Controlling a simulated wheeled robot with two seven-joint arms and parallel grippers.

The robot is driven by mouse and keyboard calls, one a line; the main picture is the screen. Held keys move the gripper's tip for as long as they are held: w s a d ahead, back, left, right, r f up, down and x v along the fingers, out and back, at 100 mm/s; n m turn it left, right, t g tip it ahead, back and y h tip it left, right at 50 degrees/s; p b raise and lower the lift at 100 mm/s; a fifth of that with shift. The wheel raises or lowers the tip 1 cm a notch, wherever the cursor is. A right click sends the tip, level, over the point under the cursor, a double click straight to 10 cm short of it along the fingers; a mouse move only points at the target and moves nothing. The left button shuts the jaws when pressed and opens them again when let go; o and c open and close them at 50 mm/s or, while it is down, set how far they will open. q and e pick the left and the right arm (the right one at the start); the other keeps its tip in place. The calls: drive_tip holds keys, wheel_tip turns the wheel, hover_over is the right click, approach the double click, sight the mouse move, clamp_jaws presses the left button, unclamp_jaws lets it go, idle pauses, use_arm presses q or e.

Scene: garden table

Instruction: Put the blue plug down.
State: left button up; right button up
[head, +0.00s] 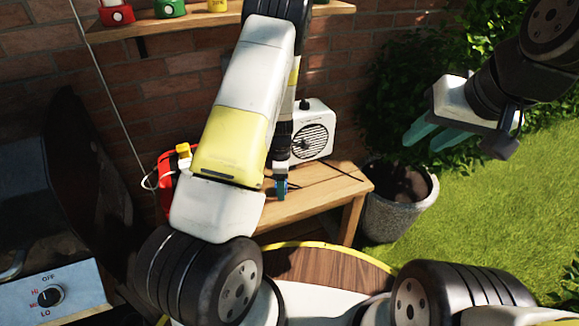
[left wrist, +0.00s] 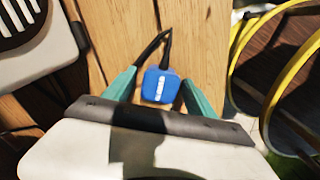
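The blue plug (left wrist: 161,86), with a white stripe and a dark cable, shows over the wooden bench in the left wrist view. It lies between the two teal fingers of my left gripper (left wrist: 160,82). A narrow gap shows on the left side of the plug, and the right finger is very close to it, so the gripper looks open around it. My right gripper (head: 428,138) is open and empty at the upper right.
A white radio-like box (head: 315,130) stands on the bench behind the plug. A red item (head: 166,180) is partly hidden behind my left arm. A grey planter (head: 400,205) stands right of the bench. A yellow hoop (left wrist: 247,60) is right of the bench edge. A grill (head: 55,290) is at left.

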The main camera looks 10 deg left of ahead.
use_arm(q)
drive_tip(key=s+d+r+m+t+h, duration=0.1)
drive_tip(key=s+r+m, duration=0.1)
drive_tip(key=r, duration=0.9)
drive_tip(key=s+d+r+m+h, duration=0.1)
drive_tip(key=r+m, duration=0.1)
drive_tip(key=r, duration=0.9)
drive_tip(key=s+r+m+t, duration=0.5)
drive_tip(key=s+r+m, duration=1.2)
drive_tip(key=s, duration=0.4)
drive_tip(key=shift+s+r, duration=0.15)
drive_tip(key=shift+r, duration=0.3)
